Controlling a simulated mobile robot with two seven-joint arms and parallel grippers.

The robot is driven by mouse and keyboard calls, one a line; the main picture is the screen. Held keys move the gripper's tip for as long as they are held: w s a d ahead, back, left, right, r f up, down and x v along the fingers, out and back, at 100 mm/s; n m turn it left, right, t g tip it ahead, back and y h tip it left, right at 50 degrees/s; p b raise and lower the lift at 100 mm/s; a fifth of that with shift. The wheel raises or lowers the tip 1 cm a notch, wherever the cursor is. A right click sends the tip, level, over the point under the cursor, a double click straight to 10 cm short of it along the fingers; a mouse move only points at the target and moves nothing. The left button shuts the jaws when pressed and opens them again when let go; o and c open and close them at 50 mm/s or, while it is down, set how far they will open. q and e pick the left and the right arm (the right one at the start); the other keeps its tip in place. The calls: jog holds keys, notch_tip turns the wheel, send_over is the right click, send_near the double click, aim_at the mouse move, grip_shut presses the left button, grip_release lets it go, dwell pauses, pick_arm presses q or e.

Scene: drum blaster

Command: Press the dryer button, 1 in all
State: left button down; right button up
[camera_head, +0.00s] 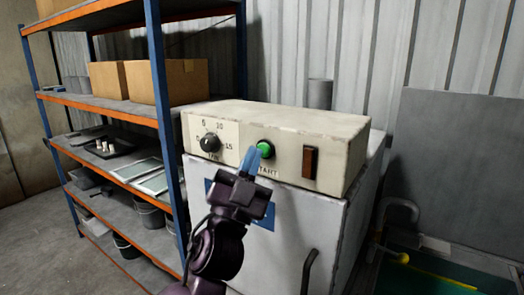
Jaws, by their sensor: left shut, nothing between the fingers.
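The dryer (278,133) is a pale box-shaped machine with a control panel across its upper front. A black dial (210,143) with numbers is left of the button. A brown rocker switch (310,162) is right of it. My right gripper is not in view.
A blue and orange shelf rack (160,95) stands close on the left, holding cardboard boxes (180,80), trays and buckets. A dark handle (309,272) sticks out from the dryer's lower front. A green basin (430,278) with a grey pipe is at the right.

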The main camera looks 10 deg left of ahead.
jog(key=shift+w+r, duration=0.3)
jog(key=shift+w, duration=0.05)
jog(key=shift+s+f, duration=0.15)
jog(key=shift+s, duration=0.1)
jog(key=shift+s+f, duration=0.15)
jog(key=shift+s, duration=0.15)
pick_arm(q)
jog(key=shift+w, duration=0.1)
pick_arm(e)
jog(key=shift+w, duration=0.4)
pick_arm(q)
jog(key=shift+w+d, duration=0.15)
jog(key=shift+w, duration=0.2)
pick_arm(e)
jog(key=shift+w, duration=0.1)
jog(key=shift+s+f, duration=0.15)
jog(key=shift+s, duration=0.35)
